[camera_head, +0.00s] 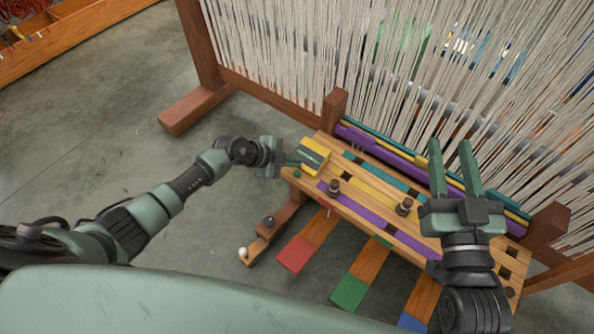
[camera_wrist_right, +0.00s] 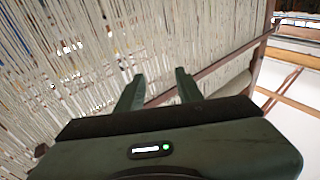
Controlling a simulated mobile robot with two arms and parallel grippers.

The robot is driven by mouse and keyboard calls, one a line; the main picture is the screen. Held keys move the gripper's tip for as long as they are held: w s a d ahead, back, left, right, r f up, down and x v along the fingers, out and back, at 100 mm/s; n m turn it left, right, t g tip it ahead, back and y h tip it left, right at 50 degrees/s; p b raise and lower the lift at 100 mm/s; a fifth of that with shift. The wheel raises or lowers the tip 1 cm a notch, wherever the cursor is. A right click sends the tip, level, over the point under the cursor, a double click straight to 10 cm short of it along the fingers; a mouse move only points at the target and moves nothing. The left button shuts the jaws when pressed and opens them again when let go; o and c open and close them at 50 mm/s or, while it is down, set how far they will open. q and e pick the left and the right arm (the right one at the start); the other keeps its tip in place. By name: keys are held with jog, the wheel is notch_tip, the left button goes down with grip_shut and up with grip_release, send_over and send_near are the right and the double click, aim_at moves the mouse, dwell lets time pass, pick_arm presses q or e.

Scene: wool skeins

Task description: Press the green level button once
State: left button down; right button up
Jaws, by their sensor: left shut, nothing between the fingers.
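A small green knob (camera_head: 296,174), which looks like the green level button, sits at the left end of the wooden loom bench (camera_head: 372,177). A yellow box (camera_head: 314,148) with a dark green strip stands just beside it. My left gripper (camera_head: 294,158) is shut and empty, its fingertips close to the yellow box and just above the green knob in the picture. I cannot tell whether it touches either. My right gripper (camera_head: 453,158) is open and empty above the right part of the bench; its two spread fingers also show in the right wrist view (camera_wrist_right: 158,88).
Pale warp threads (camera_head: 400,55) hang behind the bench. Dark pegs (camera_head: 404,206) stand on it. Red (camera_head: 295,254), green (camera_head: 349,291) and blue (camera_head: 411,322) pedals stick out in front. A small wooden arm with a white ball (camera_head: 243,252) lies at the lower left. The grey floor at left is clear.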

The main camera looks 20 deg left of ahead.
aim_at(294, 175)
pick_arm(q)
jog(key=shift+r+p, duration=0.45)
jog(key=shift+p, duration=0.1)
jog(key=shift+r+p, duration=0.3)
jog(key=shift+p, duration=0.05)
jog(key=shift+r+p, duration=0.75)
jog(key=shift+p, duration=0.25)
pick_arm(e)
jog(key=s+d+f+g+h, duration=0.1)
jog(key=s+f+g, duration=0.3)
jog(key=f, duration=0.4)
jog(key=s+d+f+g+h, duration=0.2)
jog(key=s+d+f+g, duration=0.1)
jog(key=f+g, duration=0.3)
jog(key=shift+s+d+f+m+g, duration=0.3)
jog(key=shift+s+f+g, duration=0.15)
jog(key=shift+f, duration=0.95)
